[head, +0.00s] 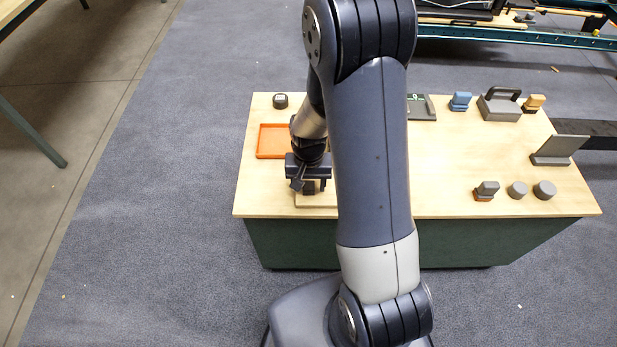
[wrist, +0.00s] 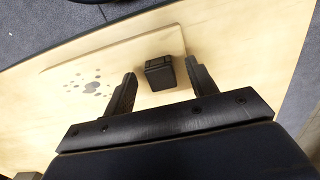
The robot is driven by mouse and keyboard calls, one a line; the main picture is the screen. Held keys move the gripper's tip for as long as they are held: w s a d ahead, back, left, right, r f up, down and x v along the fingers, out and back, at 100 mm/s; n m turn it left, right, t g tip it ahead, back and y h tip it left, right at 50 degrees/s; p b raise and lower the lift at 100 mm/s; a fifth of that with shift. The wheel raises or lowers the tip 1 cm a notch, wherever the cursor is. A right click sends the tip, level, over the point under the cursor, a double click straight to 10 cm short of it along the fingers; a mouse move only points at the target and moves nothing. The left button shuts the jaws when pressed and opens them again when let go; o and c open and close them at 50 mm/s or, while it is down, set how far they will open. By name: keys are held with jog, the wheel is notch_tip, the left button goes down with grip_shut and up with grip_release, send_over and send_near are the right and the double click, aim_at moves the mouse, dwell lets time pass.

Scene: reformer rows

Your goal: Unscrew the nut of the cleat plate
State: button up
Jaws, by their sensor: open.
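The cleat plate appears to be the pale wooden board (wrist: 115,62) in the wrist view, with a cluster of grey spots on its left part. In the head view its edge (head: 315,206) shows at the table's front, under my gripper (head: 309,190). A dark squarish block (wrist: 162,73), which looks like the nut, stands on the board. My gripper (wrist: 161,78) is open, with one finger on each side of the block in the wrist view. A gap shows on both sides. I cannot tell how far the fingertips are above the board. My arm hides part of the table in the head view.
A blue block (head: 460,101), a grey handled caddy (head: 500,111) and an upright grey stand (head: 560,149) are farther right. Grey cylinders (head: 517,189) stand at front right. The table's middle right is clear.

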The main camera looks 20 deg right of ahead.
jog(key=c, duration=1)
jog(key=n, duration=0.4)
jog(key=shift+d+f+n+b, duration=0.1)
jog(key=shift+d+n+b, duration=0.05)
jog(key=shift+n+b, duration=0.25)
jog(key=shift+c, duration=0.2)
jog(key=n, duration=0.4)
jog(key=shift+d, duration=0.1)
jog(key=n+b, duration=0.1)
jog(key=n, duration=0.3)
jog(key=shift+w+d, duration=0.1)
jog(key=n, duration=0.5)
jog(key=shift+w, duration=0.1)
